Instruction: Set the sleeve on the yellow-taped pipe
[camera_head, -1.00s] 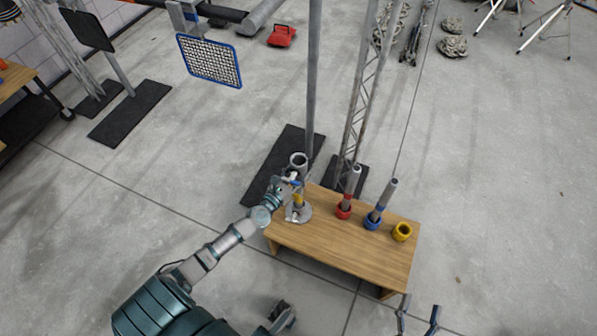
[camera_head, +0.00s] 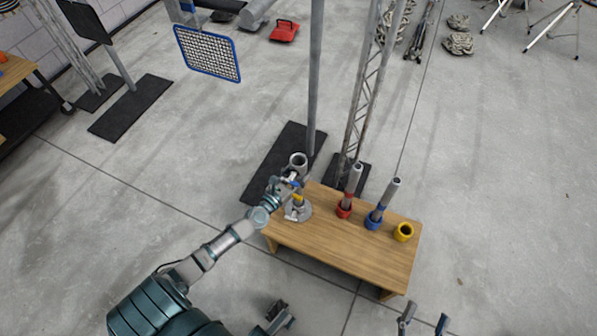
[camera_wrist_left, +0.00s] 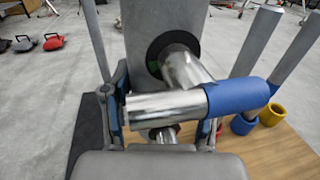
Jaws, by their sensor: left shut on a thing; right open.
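What the fingers touch is partly hidden. My right gripper (camera_head: 424,322) is open and empty beyond the table's front right.
The wooden table (camera_head: 340,245) also carries a pipe in a red collar (camera_head: 344,210), a pipe in a blue collar (camera_head: 373,220) and an empty yellow collar (camera_head: 403,232). A tall grey pole (camera_head: 315,80) and a lattice mast (camera_head: 362,95) stand just behind the table.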

